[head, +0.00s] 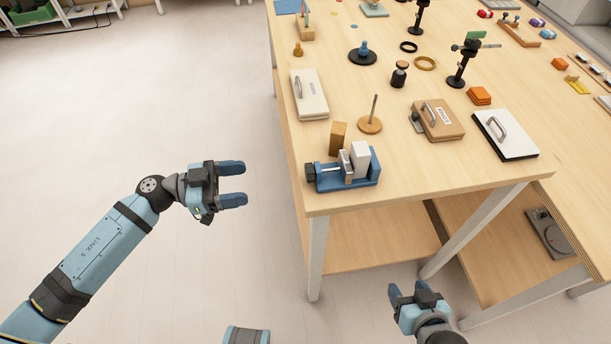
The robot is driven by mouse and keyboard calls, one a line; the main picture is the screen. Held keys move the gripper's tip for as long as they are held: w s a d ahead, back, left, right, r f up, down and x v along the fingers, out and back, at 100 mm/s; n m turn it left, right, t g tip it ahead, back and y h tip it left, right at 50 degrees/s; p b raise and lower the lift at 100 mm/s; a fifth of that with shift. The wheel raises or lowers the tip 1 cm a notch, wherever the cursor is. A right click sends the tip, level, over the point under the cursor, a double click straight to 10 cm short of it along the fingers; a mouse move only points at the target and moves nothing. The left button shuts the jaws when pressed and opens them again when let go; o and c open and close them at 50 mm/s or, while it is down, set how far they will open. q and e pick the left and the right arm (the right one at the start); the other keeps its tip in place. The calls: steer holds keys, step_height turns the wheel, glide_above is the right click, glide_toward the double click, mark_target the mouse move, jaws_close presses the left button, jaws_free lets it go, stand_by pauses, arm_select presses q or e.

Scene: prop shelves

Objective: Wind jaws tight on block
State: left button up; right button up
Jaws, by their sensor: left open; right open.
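A small blue vise (362,182) sits near the table's front left corner, with a black knob (310,173) at its left end. A grey jaw (346,166) and a taller white block (360,157) stand on it; I cannot tell whether they touch. A tan block (338,138) stands upright just behind the vise. My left gripper (238,184) is open and empty, left of the vise and off the table's edge, fingers pointing right. My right gripper (407,289) is open and empty in front of the table, fingers pointing up in the picture.
Behind the vise are a white case with a handle (310,98) and a round wooden base with a peg (370,125). A tan case (440,121) and a white-topped case (505,136) lie to the right. The table's front corner right of the vise is clear.

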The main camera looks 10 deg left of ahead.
mark_target(306, 173)
arm_select(q)
steer(key=x, duration=1.2)
steer(key=shift+w+d, duration=0.1)
steer(key=shift+d, duration=0.35)
steer(key=c, duration=0.9)
steer(key=shift+r+m+p, duration=0.1)
steer(key=shift+m+p, duration=0.4)
steer(key=shift+p, duration=0.15)
steer(key=o, duration=0.9)
steer(key=shift+c, duration=0.2)
steer(key=shift+o, duration=0.2)
arm_select(e)
steer(key=shift+s+d+r, duration=0.15)
steer(key=shift+s+d, duration=0.15)
